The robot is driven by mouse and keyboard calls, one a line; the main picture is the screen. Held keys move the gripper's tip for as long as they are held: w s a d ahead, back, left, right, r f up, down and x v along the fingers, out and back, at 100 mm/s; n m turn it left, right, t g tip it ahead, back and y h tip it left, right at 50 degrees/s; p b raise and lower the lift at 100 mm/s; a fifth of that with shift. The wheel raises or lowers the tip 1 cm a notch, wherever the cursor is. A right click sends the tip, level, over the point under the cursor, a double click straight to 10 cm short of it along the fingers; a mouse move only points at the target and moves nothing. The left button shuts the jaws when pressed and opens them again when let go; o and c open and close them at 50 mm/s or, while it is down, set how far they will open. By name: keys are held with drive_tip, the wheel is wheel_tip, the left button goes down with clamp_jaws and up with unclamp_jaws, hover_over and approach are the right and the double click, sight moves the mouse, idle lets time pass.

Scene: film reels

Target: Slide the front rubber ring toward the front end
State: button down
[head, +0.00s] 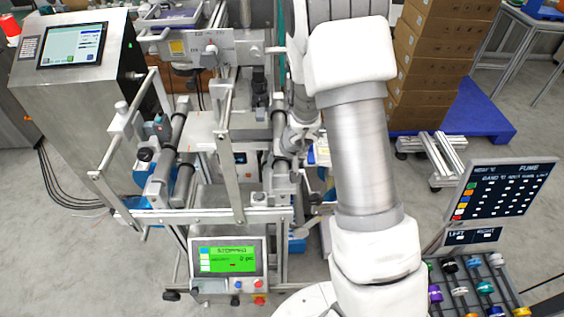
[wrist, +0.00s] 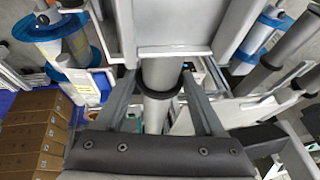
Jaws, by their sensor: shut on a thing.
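A grey roller (wrist: 158,75) runs away from my gripper in the wrist view. A dark rubber ring (wrist: 160,94) sits around it. My gripper (wrist: 162,82) has one finger on each side of the roller, shut on the ring. The contact at the fingertips is partly hidden. In the head view my arm hangs over the machine and covers part of its right side, and I cannot make out the ring there.
A control panel with a green screen (head: 229,261) stands at the machine's front. A monitor (head: 499,195) and a rack of coloured rollers (head: 465,285) are at the right. Stacked cartons (head: 432,60) stand behind. Metal frame parts (wrist: 175,51) lie close around the fingers.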

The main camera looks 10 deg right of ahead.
drive_tip(key=shift+s+a+b, duration=0.25)
drive_tip(key=shift+s+b, duration=0.45)
drive_tip(key=shift+s, duration=0.35)
unclamp_jaws()
drive_tip(key=p+v, duration=0.9)
drive_tip(key=v, duration=0.8)
drive_tip(key=shift+r, duration=0.25)
drive_tip(key=shift+s, duration=0.1)
